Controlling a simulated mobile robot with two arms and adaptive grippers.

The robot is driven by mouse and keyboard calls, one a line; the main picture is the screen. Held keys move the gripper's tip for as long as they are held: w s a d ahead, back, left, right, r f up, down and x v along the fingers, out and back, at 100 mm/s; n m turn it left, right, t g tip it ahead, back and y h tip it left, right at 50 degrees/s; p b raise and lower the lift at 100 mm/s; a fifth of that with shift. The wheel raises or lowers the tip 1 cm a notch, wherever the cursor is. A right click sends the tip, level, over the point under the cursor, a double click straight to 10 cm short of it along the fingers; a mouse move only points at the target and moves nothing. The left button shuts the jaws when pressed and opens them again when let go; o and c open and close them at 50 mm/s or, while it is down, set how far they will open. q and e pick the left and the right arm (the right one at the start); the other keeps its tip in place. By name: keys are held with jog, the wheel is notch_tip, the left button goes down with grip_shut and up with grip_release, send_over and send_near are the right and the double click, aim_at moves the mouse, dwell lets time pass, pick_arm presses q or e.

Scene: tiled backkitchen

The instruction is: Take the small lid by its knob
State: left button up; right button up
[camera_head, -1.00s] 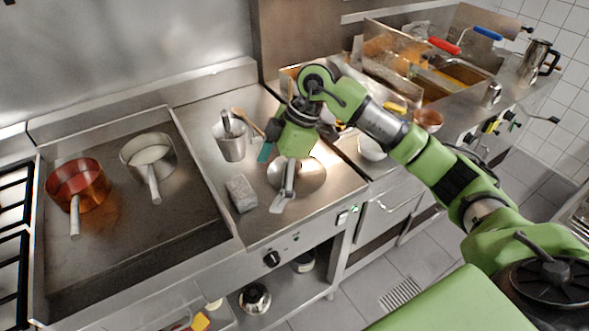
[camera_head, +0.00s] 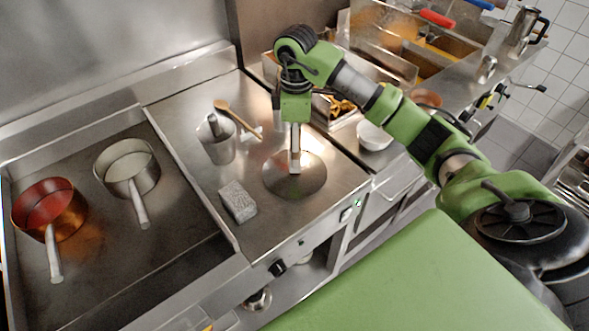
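The small lid (camera_head: 312,184) is a round, shiny metal disc lying flat on the steel counter (camera_head: 190,110), right of the grey block. My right gripper (camera_head: 295,167) points straight down over the middle of the lid, its fingertips at or just above it. The gripper hides the knob. Its fingers are seen nearly edge-on, so I cannot tell whether they are open or closed on the knob. My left gripper is out of view.
A white bowl (camera_head: 374,138) is to the right. A copper pan (camera_head: 50,207) and a steel pan (camera_head: 128,168) sit on the griddle.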

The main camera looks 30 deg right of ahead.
notch_tip(320, 180, down, 2)
jog(key=shift+w+f, duration=0.15)
notch_tip(320, 180, down, 2)
jog(key=shift+p, duration=1)
notch_tip(320, 180, down, 3)
jog(key=shift+r+p, duration=0.2)
jog(key=shift+p, duration=0.2)
jog(key=shift+w+f, duration=0.1)
jog(key=shift+f, duration=0.35)
jog(key=shift+c, duration=0.4)
jog(key=c, duration=1.9)
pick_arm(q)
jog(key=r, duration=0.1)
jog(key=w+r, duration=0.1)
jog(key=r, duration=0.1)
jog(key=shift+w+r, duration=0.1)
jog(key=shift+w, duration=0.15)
pick_arm(e)
jog(key=shift+s, duration=0.25)
grip_shut()
